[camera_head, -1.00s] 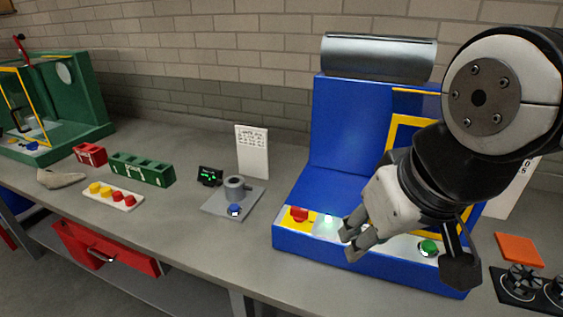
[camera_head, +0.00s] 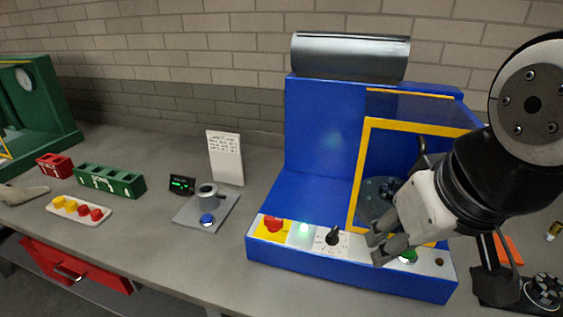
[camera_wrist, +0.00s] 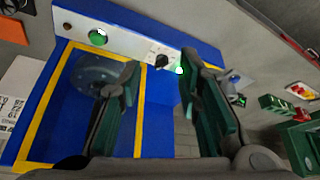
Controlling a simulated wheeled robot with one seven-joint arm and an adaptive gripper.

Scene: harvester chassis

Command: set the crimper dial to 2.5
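The crimper is the blue machine (camera_head: 325,130) at the right of the bench. Its black dial (camera_head: 333,237) stands on the white front panel, with small marks around it. The marks and pointer setting are too small to read. In the wrist view the dial (camera_wrist: 162,61) shows beyond and between my finger ends. My gripper (camera_head: 376,247) is just right of the dial, over the panel near the green button (camera_head: 408,256). It looks apart from the dial. In the wrist view the two fingers of my gripper (camera_wrist: 159,68) are spread with nothing between them.
Left of the dial are a lit green lamp (camera_head: 304,229) and a red stop button (camera_head: 272,224) on yellow. A yellow-framed guard (camera_head: 362,170) rises behind the panel.

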